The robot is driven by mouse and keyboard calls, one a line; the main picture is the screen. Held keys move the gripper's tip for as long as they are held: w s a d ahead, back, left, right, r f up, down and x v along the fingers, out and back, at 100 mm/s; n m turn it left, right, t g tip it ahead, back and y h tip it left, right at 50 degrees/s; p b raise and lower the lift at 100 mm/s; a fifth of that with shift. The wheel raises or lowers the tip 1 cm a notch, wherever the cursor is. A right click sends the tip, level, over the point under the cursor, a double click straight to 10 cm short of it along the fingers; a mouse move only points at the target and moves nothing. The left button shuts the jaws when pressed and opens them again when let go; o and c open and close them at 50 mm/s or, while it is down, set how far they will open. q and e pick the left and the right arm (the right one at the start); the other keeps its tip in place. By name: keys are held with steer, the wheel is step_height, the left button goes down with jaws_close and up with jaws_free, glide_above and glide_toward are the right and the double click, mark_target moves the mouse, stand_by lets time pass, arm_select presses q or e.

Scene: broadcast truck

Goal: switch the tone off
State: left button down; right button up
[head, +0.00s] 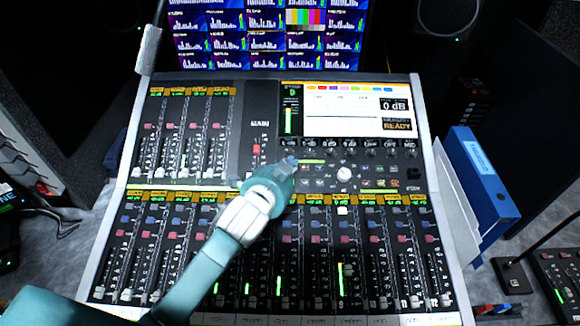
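The mixing console (258,110) fills the middle of the head view. My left gripper (290,162) is over its centre, just below the screen, at the left end of a block of small buttons (380,184). The fingertips look close together, but they are too small and partly hidden to tell whether they are open or shut. I cannot tell whether they touch the panel. The gripper and arm hide some controls beneath them. Button labels are too small to read, so I cannot pick out the tone control. My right gripper is not in view.
The console screen (343,112) shows a green level bar at its left and "READY". A monitor (268,35) above shows meters and colour bars. Blue binders (485,185) stand at the right, near a small microphone base (512,276). A white round knob (344,174) sits right of my gripper.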

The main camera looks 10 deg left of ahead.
arm_select(q)
steer(key=shift+f, duration=0.1)
stand_by(0.7)
steer(key=shift+w+f, duration=0.15)
steer(key=shift+f, duration=0.15)
steer(key=shift+w+a+f, duration=0.1)
steer(key=shift+w+f, duration=0.05)
steer(key=shift+f, duration=0.2)
stand_by(0.6)
stand_by(0.4)
steer(key=shift+s+r+p, duration=0.35)
steer(key=shift+r+p, duration=0.4)
steer(key=shift+p, duration=0.3)
steer(key=r+p, duration=0.1)
steer(key=s+r+p, duration=0.1)
steer(key=r+p, duration=0.1)
steer(key=s+r+p, duration=0.1)
steer(key=p, duration=0.1)
steer(key=shift+d+r, duration=0.3)
steer(key=shift+w, duration=0.1)
